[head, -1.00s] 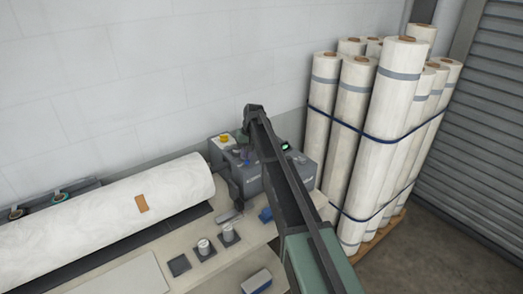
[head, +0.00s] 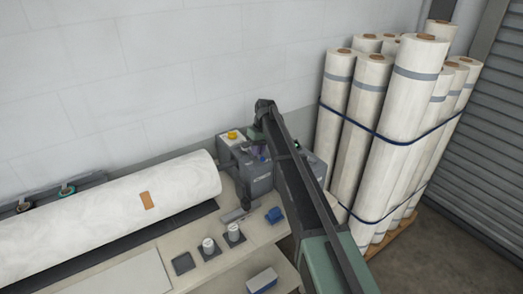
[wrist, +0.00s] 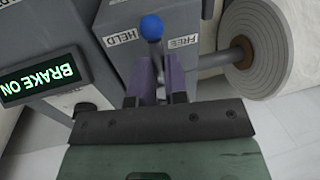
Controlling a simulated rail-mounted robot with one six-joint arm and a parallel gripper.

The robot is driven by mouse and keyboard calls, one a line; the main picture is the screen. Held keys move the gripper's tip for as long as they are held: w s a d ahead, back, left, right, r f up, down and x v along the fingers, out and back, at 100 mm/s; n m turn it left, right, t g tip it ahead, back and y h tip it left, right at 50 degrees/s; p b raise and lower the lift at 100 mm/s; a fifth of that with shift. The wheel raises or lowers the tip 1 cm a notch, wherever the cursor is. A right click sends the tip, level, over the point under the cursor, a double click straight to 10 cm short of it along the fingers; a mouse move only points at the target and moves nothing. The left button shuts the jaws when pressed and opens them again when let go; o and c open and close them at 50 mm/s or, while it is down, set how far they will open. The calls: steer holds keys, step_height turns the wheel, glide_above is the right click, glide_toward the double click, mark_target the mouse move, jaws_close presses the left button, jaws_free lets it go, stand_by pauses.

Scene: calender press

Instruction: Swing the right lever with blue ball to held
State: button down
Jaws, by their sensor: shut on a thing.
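The lever's blue ball (wrist: 152,27) shows in the wrist view at the top middle, between the HELD label (wrist: 122,38) on the left and the FREE label (wrist: 183,42) on the right. My gripper (wrist: 158,82) has its two purple fingers on either side of the lever's shaft, below the ball, and is shut on it. The fingers hide much of the shaft. In the head view, my arm covers part of the grey control box (head: 262,178), and the lever is too small to tell clearly.
A lit display (wrist: 40,76) reads BRAKE ON at the left. A wound roll (wrist: 262,48) on a shaft is at the right. In the head view, a yellow button (head: 232,135) tops the box, a large white roll (head: 110,205) lies left, and strapped upright rolls (head: 400,130) stand right.

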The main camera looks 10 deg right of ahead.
steer(key=c, duration=1.1)
jaws_free()
steer(key=shift+c, duration=0.2)
step_height(320, 180, up, 11)
steer(key=w+d+p, duration=0.1)
steer(key=d+p, duration=0.1)
steer(key=p, duration=0.8)
steer(key=shift+f+p, duration=0.2)
steer(key=shift+p, duration=0.15)
